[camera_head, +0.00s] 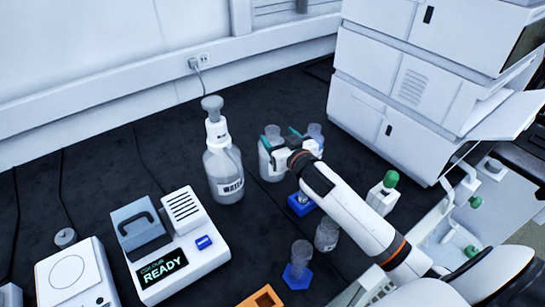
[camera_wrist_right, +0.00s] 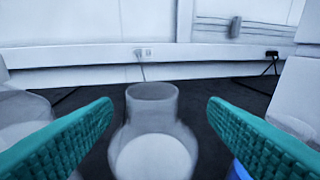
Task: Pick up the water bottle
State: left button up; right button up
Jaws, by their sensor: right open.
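The bottle marked WATER (camera_head: 225,172) stands upright on the dark bench in the head view, with a clear body and a grey cap on top. A second clear bottle (camera_head: 271,167) stands to its right. My right gripper (camera_head: 281,137) is open at this second bottle, with its teal fingers spread near the neck. In the right wrist view a clear-necked bottle (camera_wrist_right: 152,135) shows between and beyond the open right fingers (camera_wrist_right: 160,115), with no clear contact. Part of another clear container (camera_wrist_right: 20,120) shows at the left edge there. My left gripper is not in view.
A white device reading READY (camera_head: 180,255) stands front left. A blue-based holder (camera_head: 298,270), a small clear jar (camera_head: 327,235) and a green-capped bottle (camera_head: 383,195) stand near my right arm. A tall white instrument stack (camera_head: 420,95) is at right. Bench behind the bottles is clear.

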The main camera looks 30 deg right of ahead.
jog(key=w, duration=0.1)
jog(key=w+f, duration=0.1)
jog(key=w, duration=0.3)
jog(key=shift+w+a+f, duration=0.15)
jog(key=shift+a+f, duration=0.05)
jog(key=shift+f, duration=0.05)
jog(key=c, duration=1.4)
jog(key=shift+f, duration=0.2)
grip_shut()
jog(key=shift+r, duration=0.1)
